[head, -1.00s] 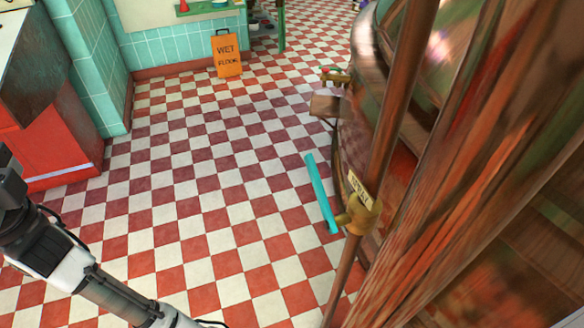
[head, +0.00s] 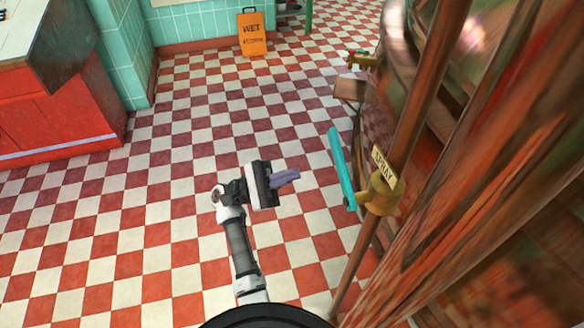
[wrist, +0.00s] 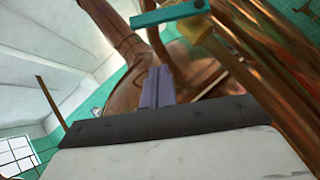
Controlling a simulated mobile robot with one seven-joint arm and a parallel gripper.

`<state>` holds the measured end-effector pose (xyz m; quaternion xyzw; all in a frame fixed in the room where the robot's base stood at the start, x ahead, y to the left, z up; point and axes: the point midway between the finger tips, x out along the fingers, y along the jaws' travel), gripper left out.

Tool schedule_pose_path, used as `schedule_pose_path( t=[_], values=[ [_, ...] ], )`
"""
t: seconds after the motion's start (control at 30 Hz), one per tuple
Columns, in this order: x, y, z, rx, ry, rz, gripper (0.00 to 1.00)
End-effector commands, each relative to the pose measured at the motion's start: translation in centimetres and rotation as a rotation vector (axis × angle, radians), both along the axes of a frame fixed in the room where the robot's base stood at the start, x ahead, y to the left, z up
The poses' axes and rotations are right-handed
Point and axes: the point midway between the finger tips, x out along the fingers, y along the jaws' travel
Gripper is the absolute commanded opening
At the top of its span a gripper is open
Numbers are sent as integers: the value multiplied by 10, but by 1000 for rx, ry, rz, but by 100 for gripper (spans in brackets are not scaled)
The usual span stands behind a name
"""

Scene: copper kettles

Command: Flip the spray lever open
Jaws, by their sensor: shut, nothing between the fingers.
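The spray lever (head: 341,168) is a teal bar on a brass valve (head: 381,194) on a copper pipe, with a small "SPRAY" label (head: 384,167) above the valve. In the head view the bar slants up and slightly left from the valve. My gripper (head: 297,176) is shut and empty, left of the lever in that picture, with its fingers pointing right toward it. A gap shows between fingertips and lever. In the wrist view the lever (wrist: 168,14) crosses the top, beyond the shut fingers (wrist: 157,88).
Copper pipes (head: 425,80) and a large copper kettle (head: 470,45) fill the right side. Another brass fitting (head: 362,60) sticks out farther back. The checkered floor between is open.

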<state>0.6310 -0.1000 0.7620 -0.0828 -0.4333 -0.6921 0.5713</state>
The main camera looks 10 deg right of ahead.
Motion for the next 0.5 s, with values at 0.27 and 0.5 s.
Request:
schedule_pose_path(
  t=[0.27,0.5],
  values=[
    [-21,-44,43,0,1,-2,0],
    [-38,-55,73,-2,1,1,0]
  ],
)
